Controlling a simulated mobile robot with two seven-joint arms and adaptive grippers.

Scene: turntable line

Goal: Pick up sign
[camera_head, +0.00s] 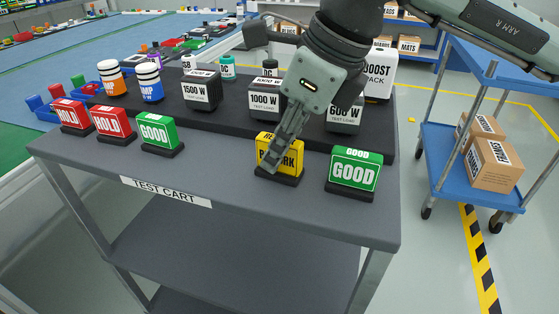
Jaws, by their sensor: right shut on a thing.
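The signs stand in a row along the front of the grey test cart (300,215). A yellow sign (290,158), its lettering partly hidden but ending in "RK", stands on its black base, upright. My right gripper (277,155) reaches down from above and is shut on the yellow sign, covering its middle. The base looks to be at the cart top; I cannot tell whether it touches. A green GOOD sign (354,173) is just right of it. Another green GOOD sign (157,131) and two red HOLD signs (113,124) (71,116) stand to the left. My left gripper is not in view.
On the raised black shelf behind stand labelled load boxes (202,92) (265,100) and orange-and-blue cylinders (148,82). A blue trolley (447,170) with cardboard boxes (495,165) stands at the right. The cart top between the left GOOD sign and the yellow sign is clear.

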